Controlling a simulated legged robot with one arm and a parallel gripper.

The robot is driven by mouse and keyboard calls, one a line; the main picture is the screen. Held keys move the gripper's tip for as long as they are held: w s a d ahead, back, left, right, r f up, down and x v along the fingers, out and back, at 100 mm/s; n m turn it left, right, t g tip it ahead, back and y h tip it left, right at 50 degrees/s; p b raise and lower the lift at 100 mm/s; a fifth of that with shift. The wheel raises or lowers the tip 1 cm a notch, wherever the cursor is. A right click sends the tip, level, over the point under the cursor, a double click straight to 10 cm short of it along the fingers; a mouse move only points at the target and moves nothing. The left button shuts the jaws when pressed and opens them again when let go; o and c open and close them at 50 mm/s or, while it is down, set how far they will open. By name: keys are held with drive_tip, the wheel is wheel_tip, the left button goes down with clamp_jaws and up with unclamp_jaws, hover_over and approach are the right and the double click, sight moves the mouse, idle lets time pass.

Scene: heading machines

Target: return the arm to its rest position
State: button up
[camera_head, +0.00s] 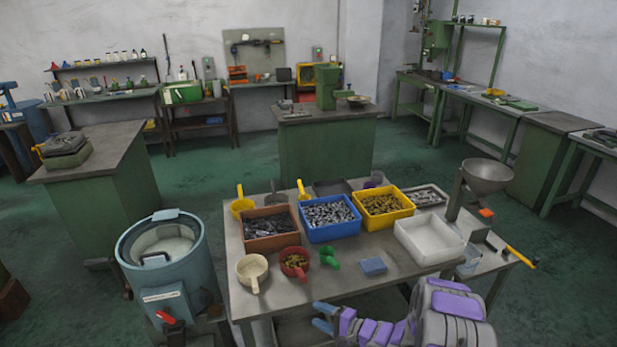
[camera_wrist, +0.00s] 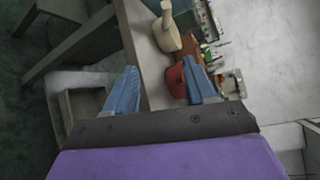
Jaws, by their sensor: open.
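My gripper (camera_head: 324,318) shows at the bottom of the head view, low in front of the table's near edge. Its blue fingers are spread apart with nothing between them. My purple and grey arm is folded at the lower right of the head view. In the wrist view my gripper (camera_wrist: 158,90) is open, with the table edge and a red scoop (camera_wrist: 176,80) beyond its fingers. The scoop is apart from the fingers as far as I can tell.
The table (camera_head: 335,283) carries a brown bin (camera_head: 270,243), a blue bin (camera_head: 328,234), a yellow bin (camera_head: 382,223), a white bin (camera_head: 428,256), scoops and a blue block (camera_head: 373,266). A blue drum machine (camera_head: 165,265) stands left. Green floor (camera_head: 240,165) is open behind.

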drive_tip(key=w+d+r+n+h, duration=0.3)
drive_tip(key=w+d+r+h, duration=0.3)
drive_tip(key=d+r+h, duration=0.35)
drive_tip(key=s+d+r+n+g+h, duration=0.2)
drive_tip(key=s+d+r+h, duration=0.3)
drive_tip(key=s+d+r, duration=0.55)
drive_tip(key=s+a+r+n+g, duration=0.1)
drive_tip(key=s+a+r+g, duration=0.2)
drive_tip(key=s, duration=1)
drive_tip(key=s+a+r+n+g, duration=0.2)
drive_tip(key=s+a+r, duration=0.1)
drive_tip(key=s, duration=1)
drive_tip(key=s+a+r+n+g+y, duration=0.1)
drive_tip(key=s+a, duration=0.4)
drive_tip(key=s, duration=0.8)
drive_tip(key=shift+s+r+n+g, duration=0.3)
drive_tip(key=shift+r+n+g, duration=0.2)
drive_tip(key=shift+r+g, duration=0.85)
